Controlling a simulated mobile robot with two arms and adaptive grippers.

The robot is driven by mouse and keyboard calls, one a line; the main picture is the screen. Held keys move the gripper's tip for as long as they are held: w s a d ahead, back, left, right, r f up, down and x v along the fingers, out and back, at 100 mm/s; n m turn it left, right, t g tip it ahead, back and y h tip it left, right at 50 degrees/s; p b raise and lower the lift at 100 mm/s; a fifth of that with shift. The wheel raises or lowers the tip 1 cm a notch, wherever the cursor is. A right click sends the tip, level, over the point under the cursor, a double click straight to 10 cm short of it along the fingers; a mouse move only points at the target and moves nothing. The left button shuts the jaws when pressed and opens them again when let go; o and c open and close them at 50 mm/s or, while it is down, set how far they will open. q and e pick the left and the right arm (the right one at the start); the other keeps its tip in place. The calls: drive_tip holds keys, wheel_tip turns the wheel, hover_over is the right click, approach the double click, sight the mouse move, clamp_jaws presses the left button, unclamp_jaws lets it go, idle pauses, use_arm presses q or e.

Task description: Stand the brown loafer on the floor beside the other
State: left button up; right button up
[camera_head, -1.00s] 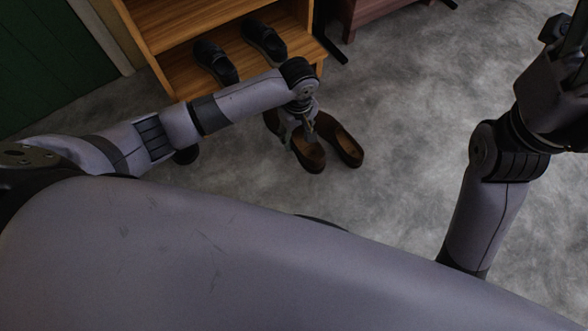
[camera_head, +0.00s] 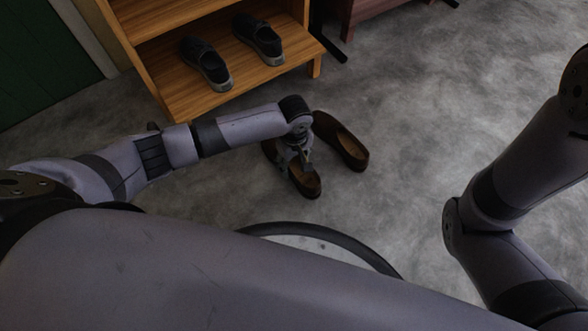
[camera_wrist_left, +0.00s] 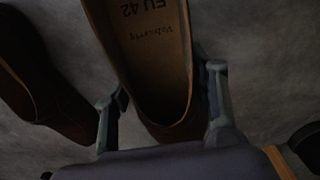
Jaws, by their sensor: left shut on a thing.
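My left gripper (camera_head: 299,162) is shut on a brown loafer (camera_head: 309,186), which is upright with its opening facing up. In the left wrist view the fingers (camera_wrist_left: 165,88) sit on either side of this loafer (camera_wrist_left: 150,50), and its tan insole shows "EU 42". The arm hides part of the loafer in the head view. It is at or close to the floor; I cannot tell if it touches. The other brown loafer (camera_head: 343,143) stands on the floor to its right, with a gap between them. It also shows at the left of the wrist view (camera_wrist_left: 38,85). My right gripper is out of view.
A wooden shoe rack (camera_head: 225,86) stands at the upper left, with a black shoe (camera_head: 206,65) and another black shoe (camera_head: 259,40) on it. A reddish-brown piece of furniture (camera_head: 370,14) is at the top. The grey floor (camera_head: 430,110) to the right is clear.

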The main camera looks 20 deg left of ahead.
use_arm(q)
wheel_tip(320, 180, down, 4)
drive_tip(key=b, duration=0.2)
drive_tip(key=shift+b, duration=0.35)
drive_tip(key=shift+r, duration=0.15)
drive_tip(key=o, duration=1.5)
